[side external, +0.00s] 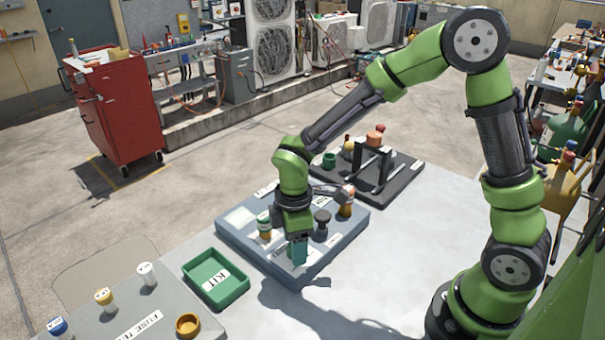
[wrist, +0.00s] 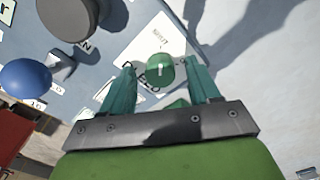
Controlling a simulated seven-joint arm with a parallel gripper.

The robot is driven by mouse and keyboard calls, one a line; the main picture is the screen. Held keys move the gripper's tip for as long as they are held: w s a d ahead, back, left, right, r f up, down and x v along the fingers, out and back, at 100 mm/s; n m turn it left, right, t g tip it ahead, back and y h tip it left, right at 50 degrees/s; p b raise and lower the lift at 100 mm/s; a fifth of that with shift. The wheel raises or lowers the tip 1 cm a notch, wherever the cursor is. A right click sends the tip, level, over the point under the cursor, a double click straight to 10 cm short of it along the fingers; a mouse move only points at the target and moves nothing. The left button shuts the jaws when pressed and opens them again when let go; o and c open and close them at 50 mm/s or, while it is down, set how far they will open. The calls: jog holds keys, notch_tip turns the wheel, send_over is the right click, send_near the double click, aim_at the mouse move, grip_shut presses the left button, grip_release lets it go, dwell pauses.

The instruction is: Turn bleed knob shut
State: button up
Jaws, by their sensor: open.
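A small round green knob (wrist: 160,69) with a short white mark sits on a white label plate (wrist: 151,44) in the wrist view. Printing on the plate is partly readable, with a word like SHUT above the knob and BLEED letters below it. My gripper (wrist: 162,80) is open, with its two teal fingers apart and the knob showing between their tips. I cannot tell whether either finger touches it. In the side external view my gripper (side external: 298,250) points down at the near edge of the blue-grey panel (side external: 331,251). The knob is hidden there.
The panel also carries a dark knob (side external: 321,222) and other fittings near my wrist. A blue ball-shaped part (wrist: 26,80) shows in the wrist view. A green KIT tray (side external: 198,262) lies to the left. A dark stand (side external: 408,178) is behind. Bare table lies to the right.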

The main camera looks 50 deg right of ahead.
notch_tip(320, 180, up, 17)
dwell(0.4)
jog(key=shift+f, duration=0.1)
jog(key=s+d+r+m+t+y, duration=0.2)
jog(key=s+d+m+t, duration=0.5)
jog(key=s+m, duration=0.4)
jog(key=m, duration=0.4)
jog(key=shift+s+r, duration=0.2)
jog(key=shift+s, duration=0.05)
